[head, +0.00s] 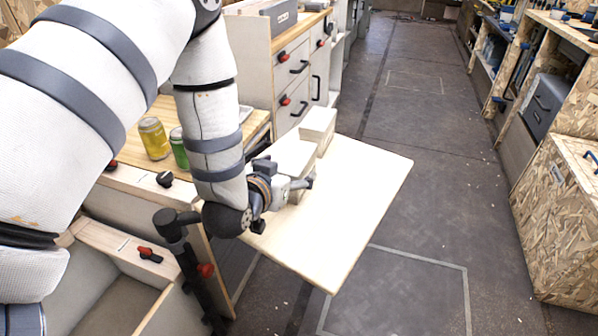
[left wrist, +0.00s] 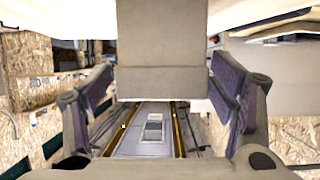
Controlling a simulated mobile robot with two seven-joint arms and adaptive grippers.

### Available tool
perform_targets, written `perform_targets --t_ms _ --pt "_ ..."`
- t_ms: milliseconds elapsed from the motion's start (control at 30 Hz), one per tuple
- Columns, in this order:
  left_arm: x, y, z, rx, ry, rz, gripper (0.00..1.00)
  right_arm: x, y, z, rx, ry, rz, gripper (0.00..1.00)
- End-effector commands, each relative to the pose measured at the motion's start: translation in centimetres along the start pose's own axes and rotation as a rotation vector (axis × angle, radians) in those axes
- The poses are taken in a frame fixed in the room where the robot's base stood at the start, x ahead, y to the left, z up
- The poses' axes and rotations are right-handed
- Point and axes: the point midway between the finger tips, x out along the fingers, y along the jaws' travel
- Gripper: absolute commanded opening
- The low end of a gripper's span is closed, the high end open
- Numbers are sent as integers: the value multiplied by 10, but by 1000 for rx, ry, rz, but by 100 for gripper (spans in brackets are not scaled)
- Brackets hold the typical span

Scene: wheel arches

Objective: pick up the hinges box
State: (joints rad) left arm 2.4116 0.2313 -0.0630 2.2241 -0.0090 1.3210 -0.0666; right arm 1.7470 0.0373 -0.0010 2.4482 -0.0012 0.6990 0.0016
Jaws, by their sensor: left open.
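Pale beige boxes stand on the light wooden fold-out board. One box (head: 293,157) is right behind my left gripper, and a second box (head: 318,124) stands farther back. I cannot read a label on either, so I cannot tell which is the hinges box. My left gripper (head: 300,185) is low over the board at the near box and partly hides it. In the left wrist view a plain beige box (left wrist: 160,82) lies between the two spread fingers, with a gap on each side. My right gripper is not in view.
The board (head: 345,205) is bare to the right and front. A yellow can (head: 154,138) and a green can (head: 179,149) stand on the counter at left, partly near my arm. Drawers (head: 290,75) with red-tipped latches are behind. The aisle floor (head: 430,150) is clear.

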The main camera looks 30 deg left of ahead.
Motion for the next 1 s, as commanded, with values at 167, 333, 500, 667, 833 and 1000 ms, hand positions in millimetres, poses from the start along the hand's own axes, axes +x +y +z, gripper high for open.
perform_targets --t_ms 167,333,500,667,833,1000 --pt "35 -2 -2 1 -1 0 78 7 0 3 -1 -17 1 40" --pt "47 -2 -4 0 0 1 78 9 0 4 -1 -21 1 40" --pt "46 -2 -5 0 1 1 73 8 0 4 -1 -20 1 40" --pt "46 -2 -5 -1 1 1 37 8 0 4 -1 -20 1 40" --pt "46 -2 -6 -1 2 1 24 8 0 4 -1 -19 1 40" --pt "46 -2 -6 -1 1 1 24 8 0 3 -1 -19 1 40"
